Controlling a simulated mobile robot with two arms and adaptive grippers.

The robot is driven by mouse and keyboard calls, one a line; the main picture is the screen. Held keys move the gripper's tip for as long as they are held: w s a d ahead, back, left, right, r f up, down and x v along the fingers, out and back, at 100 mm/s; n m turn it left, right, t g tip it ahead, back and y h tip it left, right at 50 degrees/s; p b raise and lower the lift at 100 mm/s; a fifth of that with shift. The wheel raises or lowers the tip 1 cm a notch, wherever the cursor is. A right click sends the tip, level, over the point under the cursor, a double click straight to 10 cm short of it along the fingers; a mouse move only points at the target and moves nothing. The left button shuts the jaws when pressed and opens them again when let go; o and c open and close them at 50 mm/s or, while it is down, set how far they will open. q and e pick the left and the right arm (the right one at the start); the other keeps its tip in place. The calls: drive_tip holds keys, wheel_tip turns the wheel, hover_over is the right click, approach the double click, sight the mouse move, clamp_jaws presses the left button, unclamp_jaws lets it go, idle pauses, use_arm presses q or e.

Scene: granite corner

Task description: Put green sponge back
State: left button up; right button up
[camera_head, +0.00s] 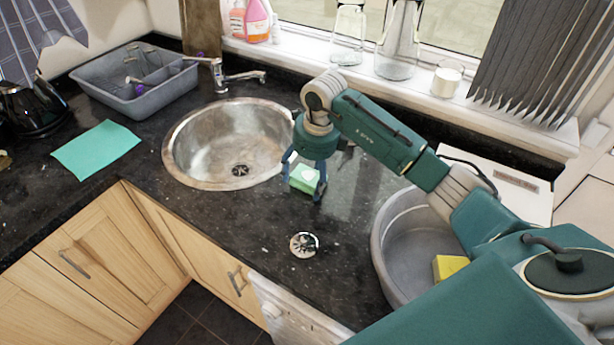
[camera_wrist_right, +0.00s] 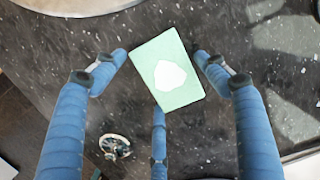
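The green sponge (camera_head: 303,179) is on the dark counter just right of the round sink, with a pale patch on its top. In the right wrist view the sponge (camera_wrist_right: 148,55) lies slightly turned between the fingers. My right gripper (camera_head: 304,176) is low over the sponge, with fingers on either side of it. In the wrist view its blue fingers (camera_wrist_right: 160,60) are spread, with narrow gaps to the sponge's edges. Whether the sponge touches the counter is hard to tell. My left gripper does not show.
A metal sink (camera_head: 215,150) with a tap (camera_head: 235,78) is left of the sponge. A round strainer (camera_head: 304,245) lies in front. A grey basin (camera_head: 385,225) holds a yellow sponge (camera_head: 449,267). A grey dish rack (camera_head: 100,83) and green cloth (camera_head: 96,149) are at left.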

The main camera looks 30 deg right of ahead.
sight(313, 182)
drive_tip(key=shift+r, duration=0.15)
wheel_tip(313, 182, up, 12)
drive_tip(key=s+b, duration=0.1)
drive_tip(key=b, duration=0.2)
drive_tip(key=shift+s+d, duration=0.3)
drive_tip(key=shift+d, duration=0.15)
idle(0.3)
